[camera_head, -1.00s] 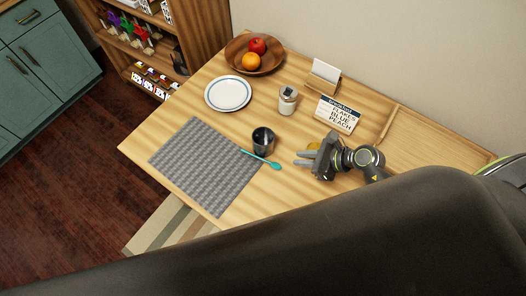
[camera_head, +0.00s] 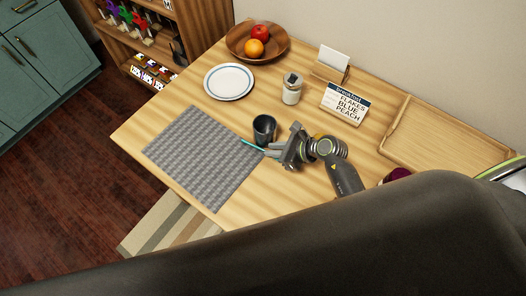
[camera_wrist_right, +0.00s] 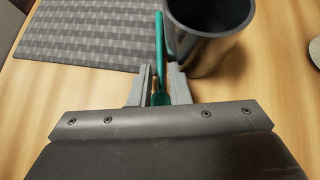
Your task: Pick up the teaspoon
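The teal teaspoon (camera_head: 252,144) lies on the table between the grey placemat and the dark cup, its near part hidden by my right gripper in the head view. In the right wrist view the teaspoon (camera_wrist_right: 159,45) runs straight ahead, with its near end between the two fingers. My right gripper (camera_head: 270,150) is low over the table at the spoon. Its fingers (camera_wrist_right: 160,82) are parted, with a narrow gap showing beside the spoon. My left gripper is not in view.
A dark cup (camera_head: 264,129) stands right beside the spoon and the right finger. The placemat (camera_head: 203,158) lies to the left. A plate (camera_head: 228,82), jar (camera_head: 292,89), fruit bowl (camera_head: 239,46), sign (camera_head: 345,103) and wooden tray (camera_head: 440,139) are farther off.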

